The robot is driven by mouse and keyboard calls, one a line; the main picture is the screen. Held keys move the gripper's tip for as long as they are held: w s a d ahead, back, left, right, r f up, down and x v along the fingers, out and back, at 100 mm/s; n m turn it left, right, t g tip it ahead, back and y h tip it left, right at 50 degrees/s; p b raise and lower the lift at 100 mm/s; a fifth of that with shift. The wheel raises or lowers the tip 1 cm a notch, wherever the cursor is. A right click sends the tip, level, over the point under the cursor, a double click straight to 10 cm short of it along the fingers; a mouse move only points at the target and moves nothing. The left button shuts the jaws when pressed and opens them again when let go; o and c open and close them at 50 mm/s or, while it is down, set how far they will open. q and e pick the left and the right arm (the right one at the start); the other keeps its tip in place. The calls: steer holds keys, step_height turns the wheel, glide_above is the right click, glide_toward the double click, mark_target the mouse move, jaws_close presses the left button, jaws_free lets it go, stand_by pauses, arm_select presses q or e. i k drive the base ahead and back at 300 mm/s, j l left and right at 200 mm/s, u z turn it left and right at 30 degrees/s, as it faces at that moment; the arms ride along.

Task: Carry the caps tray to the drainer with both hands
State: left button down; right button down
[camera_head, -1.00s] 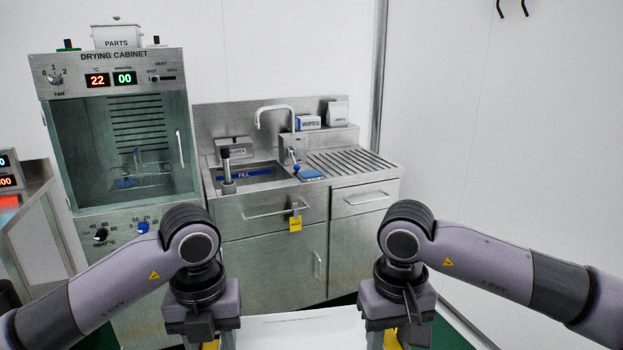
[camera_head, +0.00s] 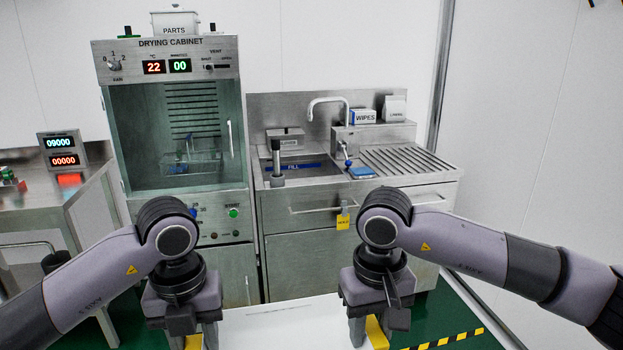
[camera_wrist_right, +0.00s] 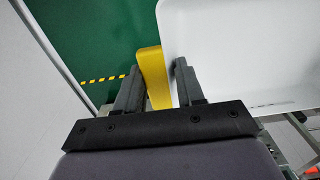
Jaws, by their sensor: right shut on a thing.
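The white caps tray (camera_head: 275,326) shows at the bottom of the head view, between my two grippers. It also fills the upper right of the right wrist view (camera_wrist_right: 245,55). My right gripper (camera_head: 368,334) is shut on the tray's yellow handle (camera_wrist_right: 153,75), with one finger on each side. My left gripper (camera_head: 194,340) is at the tray's left side, with yellow handle showing between its fingers. The inside of the tray is mostly cut off, and no caps show. The grooved drainer (camera_head: 405,162) is right of the sink, ahead and above the tray in the picture, and looks bare.
The sink (camera_head: 318,174) is left of the drainer, with a tap and a blue-topped item by its right edge. A wipes box (camera_head: 365,116) stands behind. The drying cabinet (camera_head: 175,130) is left, and a bench (camera_head: 55,213) farther left. Green floor (camera_head: 440,310) shows at right.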

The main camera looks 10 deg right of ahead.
mark_target(413, 165)
steer(key=i+l, duration=2.8)
steer(key=i, duration=0.2)
